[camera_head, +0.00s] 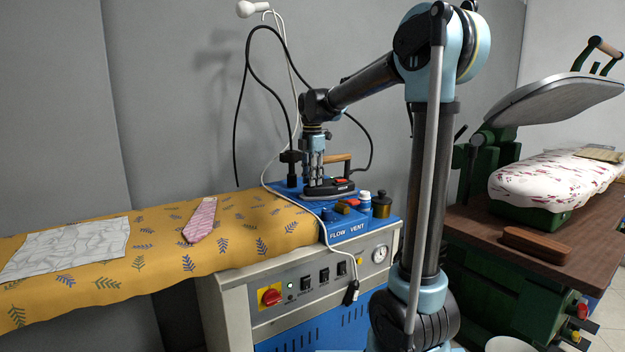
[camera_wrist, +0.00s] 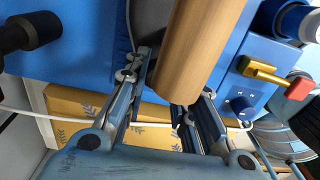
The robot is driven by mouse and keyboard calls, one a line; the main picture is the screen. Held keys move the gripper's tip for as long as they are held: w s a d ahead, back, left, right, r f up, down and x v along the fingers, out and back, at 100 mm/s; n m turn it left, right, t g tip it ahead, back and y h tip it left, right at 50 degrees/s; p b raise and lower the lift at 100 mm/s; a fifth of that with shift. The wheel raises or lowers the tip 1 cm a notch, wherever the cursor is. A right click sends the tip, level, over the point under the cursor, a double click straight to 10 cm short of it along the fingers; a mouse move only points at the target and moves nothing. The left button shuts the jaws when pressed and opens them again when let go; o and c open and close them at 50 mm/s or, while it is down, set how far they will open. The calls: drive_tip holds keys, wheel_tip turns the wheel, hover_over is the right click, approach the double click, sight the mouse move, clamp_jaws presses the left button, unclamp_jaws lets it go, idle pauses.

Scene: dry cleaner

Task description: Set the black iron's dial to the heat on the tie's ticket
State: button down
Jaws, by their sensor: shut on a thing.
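The black iron (camera_head: 343,188), with a wooden handle (camera_head: 338,159) and a red patch on its side, stands on the blue top of the press unit. My gripper (camera_head: 316,177) points down at the iron's left end, beside the handle's end. In the wrist view the handle (camera_wrist: 200,45) covers part of the fingertips, and the dial is hidden there. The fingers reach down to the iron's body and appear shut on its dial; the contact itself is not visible. The pink tie (camera_head: 201,222) lies on the yellow leaf-print cloth. No readable ticket shows.
A grey patterned cloth (camera_head: 68,246) lies far left. A green press (camera_head: 540,200) stands right.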

drive_tip(key=shift+m, duration=1.4)
drive_tip(key=c, duration=1.3)
unclamp_jaws()
drive_tip(key=shift+r, duration=0.15)
wheel_tip(320, 180, up, 12)
drive_tip(key=shift+w+f, duration=0.1)
drive_tip(key=shift+f, duration=0.05)
